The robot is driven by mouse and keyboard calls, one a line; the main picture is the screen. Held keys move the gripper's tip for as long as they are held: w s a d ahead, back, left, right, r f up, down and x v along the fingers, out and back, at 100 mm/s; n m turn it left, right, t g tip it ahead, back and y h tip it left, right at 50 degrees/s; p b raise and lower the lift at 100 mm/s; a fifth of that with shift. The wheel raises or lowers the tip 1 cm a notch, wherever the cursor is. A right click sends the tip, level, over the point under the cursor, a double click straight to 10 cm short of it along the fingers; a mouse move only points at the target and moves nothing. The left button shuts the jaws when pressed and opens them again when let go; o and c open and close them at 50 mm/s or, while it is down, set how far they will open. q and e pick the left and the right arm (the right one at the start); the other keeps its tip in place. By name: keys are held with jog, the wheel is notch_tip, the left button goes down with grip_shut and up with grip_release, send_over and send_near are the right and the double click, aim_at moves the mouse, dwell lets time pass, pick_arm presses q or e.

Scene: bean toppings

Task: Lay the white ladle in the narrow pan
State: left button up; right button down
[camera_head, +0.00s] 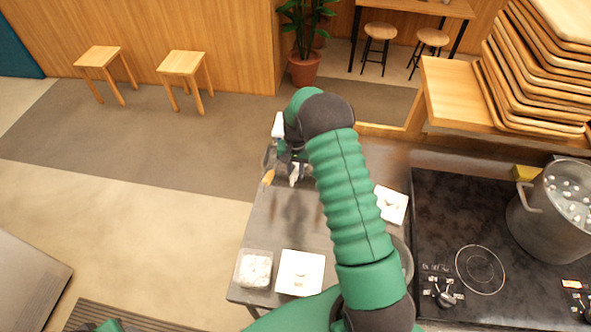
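My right arm reaches up across the middle, and its gripper (282,172) is over the far left end of the dark counter. The fingers are small and partly hidden by the wrist, so I cannot tell whether they are open or shut. Small white and yellowish bits show at the fingers; I cannot tell whether they belong to a ladle. I cannot make out the white ladle clearly. No narrow pan can be made out; a grey round rim (406,262) shows partly behind my arm. Of my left arm only a green bit shows at the bottom left; its gripper is out of view.
A clear tub of white pieces (254,270) and a white square dish (300,272) stand at the counter's near end. Another white dish (391,205) is right of my arm. A large grey pot (530,222) stands on the black stove (440,215). Stacked wooden trays (520,75) rise behind.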

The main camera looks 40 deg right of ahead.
jog(key=shift+d, duration=0.2)
jog(key=c, duration=1.2)
grip_release()
jog(key=shift+d+f, duration=0.2)
jog(key=shift+d, duration=0.15)
pick_arm(q)
jog(key=shift+d+r, duration=0.1)
jog(key=shift+d, duration=0.45)
pick_arm(e)
jog(key=shift+o, duration=0.2)
jog(key=shift+a+r, duration=0.1)
jog(key=shift+a, duration=0.1)
jog(key=shift+o, duration=0.7)
jog(key=shift+a, duration=0.1)
jog(key=o, duration=0.5)
jog(key=shift+a, duration=0.1)
jog(key=shift+o, duration=0.7)
pick_arm(q)
jog(key=shift+a, duration=0.15)
pick_arm(e)
jog(key=shift+d, duration=0.2)
jog(key=shift+d, duration=0.1)
jog(key=shift+a, duration=0.2)
